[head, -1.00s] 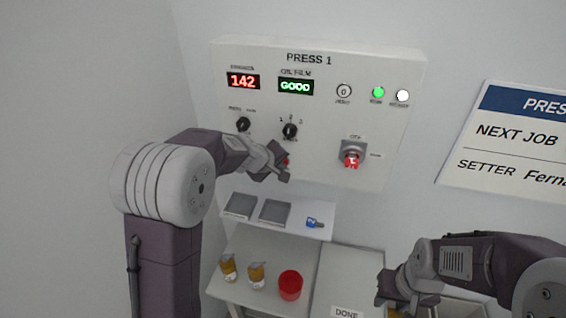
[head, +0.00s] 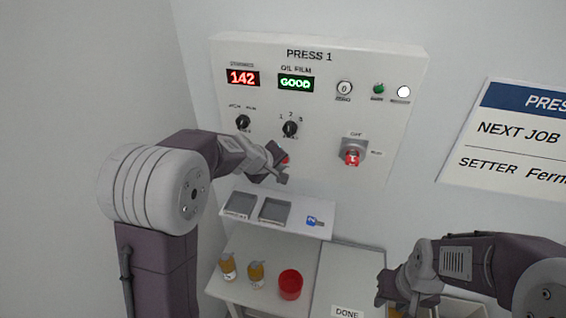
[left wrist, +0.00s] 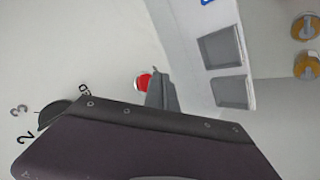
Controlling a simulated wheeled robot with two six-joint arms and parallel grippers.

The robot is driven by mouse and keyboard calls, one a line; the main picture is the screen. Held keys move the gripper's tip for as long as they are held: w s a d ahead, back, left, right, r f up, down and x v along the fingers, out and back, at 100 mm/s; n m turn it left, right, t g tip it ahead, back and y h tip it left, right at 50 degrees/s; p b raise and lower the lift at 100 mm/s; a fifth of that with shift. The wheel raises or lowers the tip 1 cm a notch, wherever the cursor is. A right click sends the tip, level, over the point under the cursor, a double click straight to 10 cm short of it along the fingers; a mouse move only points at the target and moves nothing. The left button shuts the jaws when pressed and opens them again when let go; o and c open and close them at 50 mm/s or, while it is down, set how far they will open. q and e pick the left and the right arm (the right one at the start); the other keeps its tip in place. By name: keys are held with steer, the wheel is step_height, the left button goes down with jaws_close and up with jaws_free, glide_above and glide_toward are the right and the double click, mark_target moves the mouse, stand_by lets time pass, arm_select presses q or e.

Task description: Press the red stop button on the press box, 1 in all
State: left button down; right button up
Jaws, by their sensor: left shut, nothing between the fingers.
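The press box (head: 330,58) is a pale panel on the wall, marked PRESS 1. Its red stop button (head: 285,159) shows partly behind my left gripper (head: 281,168) in the head view. In the left wrist view the red button (left wrist: 143,82) sits right beside the shut fingertips (left wrist: 157,88). The left gripper is shut and empty; whether it touches the button I cannot tell. My right gripper (head: 386,294) is low at the right, over the bench, its jaws too unclear to read.
The box has a red 142 display (head: 243,78), a green GOOD display (head: 296,84), knobs, a dark green lamp (head: 379,89), a lit white lamp (head: 403,92) and a red-handled switch (head: 352,157). Below are a shelf (head: 285,206) with trays and a red cup (head: 290,284).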

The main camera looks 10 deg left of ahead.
arm_select(q)
steer(key=shift+s, duration=0.15)
steer(key=shift+s+a+b, duration=0.1)
steer(key=shift+s+b, duration=0.85)
steer(key=shift+s, duration=1.5)
steer(key=shift+w, duration=0.1)
